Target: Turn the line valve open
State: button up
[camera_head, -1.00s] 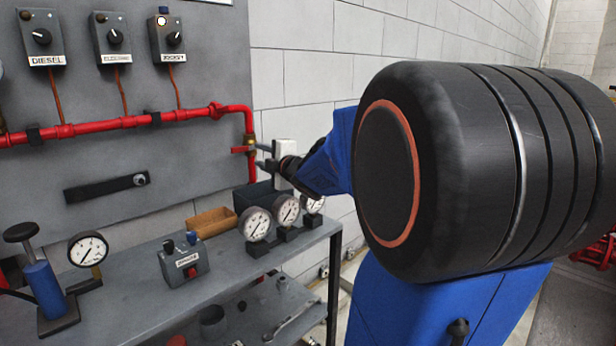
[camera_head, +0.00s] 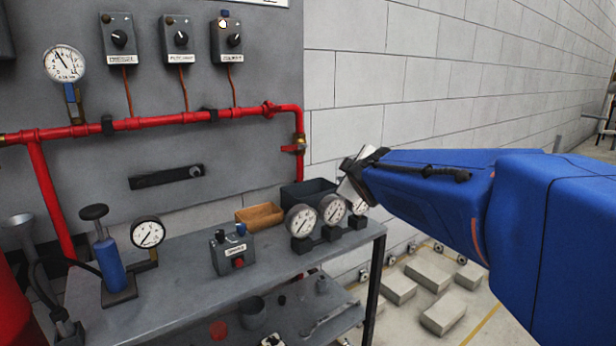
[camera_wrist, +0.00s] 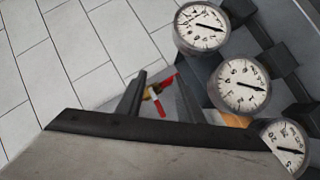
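The line valve (camera_head: 293,149) sits on the vertical red pipe at the right edge of the grey panel. Its red lever points left, roughly crosswise to the pipe. In the wrist view the valve's red lever (camera_wrist: 159,107) and brass-coloured part show small and distant between my fingers. My gripper (camera_head: 350,178) is right of and below the valve in the head view, apart from it, near the right end of the bench. In the wrist view my gripper (camera_wrist: 160,76) has its two dark fingers spread with nothing between them.
Three round gauges (camera_head: 332,209) stand on the bench's right end, close to my gripper. A dark bin (camera_head: 308,192) and a wooden tray (camera_head: 260,215) sit behind them. A grey switch box (camera_head: 232,252) stands left. Concrete blocks (camera_head: 443,312) lie on the floor right of the bench.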

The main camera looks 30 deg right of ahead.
aim_at(294, 148)
jog(key=shift+s+a+f+m+g, duration=0.15)
jog(key=shift+s+m, duration=0.1)
jog(key=shift+s, duration=0.25)
jog(key=shift+s+d+f+m+g, duration=0.15)
jog(key=shift+s+m, duration=0.1)
jog(key=shift+s, duration=0.25)
jog(key=shift+c, duration=0.7)
